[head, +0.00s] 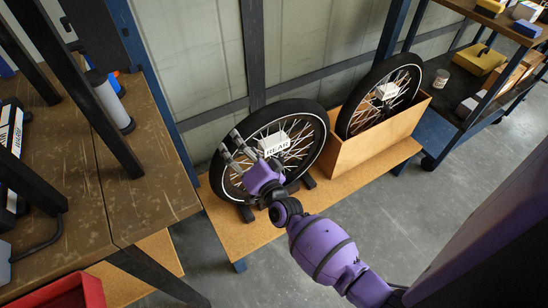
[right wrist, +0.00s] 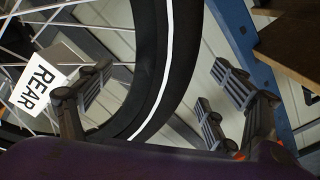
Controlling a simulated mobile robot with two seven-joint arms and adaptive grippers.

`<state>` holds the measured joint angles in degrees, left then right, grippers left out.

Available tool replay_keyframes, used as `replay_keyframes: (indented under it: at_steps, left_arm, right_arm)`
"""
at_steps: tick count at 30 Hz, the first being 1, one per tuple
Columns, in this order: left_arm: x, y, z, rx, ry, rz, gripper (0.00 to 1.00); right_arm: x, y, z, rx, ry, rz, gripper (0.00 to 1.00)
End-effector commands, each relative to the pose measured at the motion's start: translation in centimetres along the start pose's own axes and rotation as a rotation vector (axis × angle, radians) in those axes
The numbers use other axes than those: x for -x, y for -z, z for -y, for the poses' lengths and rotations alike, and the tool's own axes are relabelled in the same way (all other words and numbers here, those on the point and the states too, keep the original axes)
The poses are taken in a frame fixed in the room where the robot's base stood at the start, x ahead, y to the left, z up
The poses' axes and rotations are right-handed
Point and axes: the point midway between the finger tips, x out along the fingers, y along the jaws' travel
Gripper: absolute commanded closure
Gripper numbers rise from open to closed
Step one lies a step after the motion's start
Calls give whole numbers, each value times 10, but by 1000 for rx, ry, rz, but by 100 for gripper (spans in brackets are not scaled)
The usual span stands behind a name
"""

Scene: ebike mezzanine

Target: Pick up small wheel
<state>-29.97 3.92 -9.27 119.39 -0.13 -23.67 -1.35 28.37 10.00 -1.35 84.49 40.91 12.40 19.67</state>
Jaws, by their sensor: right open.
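A spoked wheel (head: 313,119) with a black tyre and a white label reading REAR stands upright on a low wooden bench. A second spoked wheel (head: 404,62) with a white label, its text unreadable, stands in a wooden box. My right gripper (head: 230,143) is open at the left side of the REAR wheel. In the right wrist view the tyre of the REAR wheel (right wrist: 147,60) passes between the spread fingers (right wrist: 155,85). I cannot tell whether they touch it. My left gripper is not in view.
The wooden box (head: 372,147) stands on the right part of the low bench (head: 235,238). A worn wooden table (head: 150,180) with dark posts is at the left. A shelf (head: 450,85) with several items is at the right. Grey floor is clear in front.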

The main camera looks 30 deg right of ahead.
Motion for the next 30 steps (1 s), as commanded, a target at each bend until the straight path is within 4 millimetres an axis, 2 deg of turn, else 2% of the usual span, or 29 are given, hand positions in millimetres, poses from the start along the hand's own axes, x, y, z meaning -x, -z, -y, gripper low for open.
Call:
replay_keyframes:
  at_steps: [3, 6, 15, 30]
  left_arm:
    - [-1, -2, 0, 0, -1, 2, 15]
    - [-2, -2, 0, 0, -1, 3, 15]
    - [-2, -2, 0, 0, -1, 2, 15]
    - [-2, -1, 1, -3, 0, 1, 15]
  right_arm:
    - [-21, 1, -1, 2, 2, 0, 16]
    - [-31, 1, -1, 2, 1, 0, 16]
    - [-35, 1, -2, 2, 0, 1, 16]
    - [-34, 0, -3, 2, -2, 2, 82]
